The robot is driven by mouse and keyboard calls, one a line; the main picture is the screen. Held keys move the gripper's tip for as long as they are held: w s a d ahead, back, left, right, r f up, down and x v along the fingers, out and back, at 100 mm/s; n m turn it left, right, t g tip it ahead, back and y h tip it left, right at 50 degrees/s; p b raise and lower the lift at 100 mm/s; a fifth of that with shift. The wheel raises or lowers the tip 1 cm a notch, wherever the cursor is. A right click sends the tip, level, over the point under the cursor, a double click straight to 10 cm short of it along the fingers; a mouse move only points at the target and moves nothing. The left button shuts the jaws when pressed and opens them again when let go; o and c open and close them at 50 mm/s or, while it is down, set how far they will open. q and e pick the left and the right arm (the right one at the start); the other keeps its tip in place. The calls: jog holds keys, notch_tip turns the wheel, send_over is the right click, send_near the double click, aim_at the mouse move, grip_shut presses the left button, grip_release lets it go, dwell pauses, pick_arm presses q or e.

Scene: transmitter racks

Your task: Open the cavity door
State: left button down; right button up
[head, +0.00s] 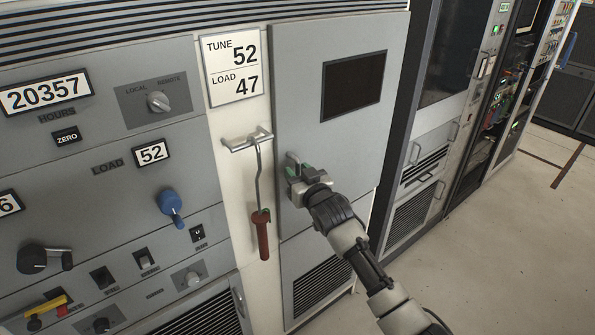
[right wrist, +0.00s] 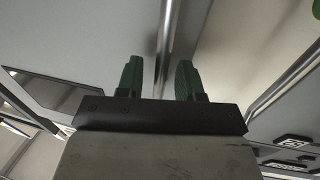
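The cavity door (head: 335,140) is the tall grey panel with a dark window, in the middle of the head view. It looks closed, flush with the cabinet front. Its bar handle (head: 292,160) is near the door's left edge and is partly hidden by my right gripper (head: 297,175). In the right wrist view the handle (right wrist: 166,45) runs between the two green fingertips of that gripper (right wrist: 158,80). The fingers are apart, with a visible gap on both sides of the bar. My left gripper is not in view.
A hook with a red handle (head: 263,235) hangs from a small rail (head: 246,140) just left of the door. A control panel with a blue knob (head: 171,203) is further left. Open floor (head: 490,240) lies to the right, beside dark racks (head: 455,60).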

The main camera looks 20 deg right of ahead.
jog(key=shift+w, duration=0.2)
jog(key=shift+c, duration=0.2)
grip_shut()
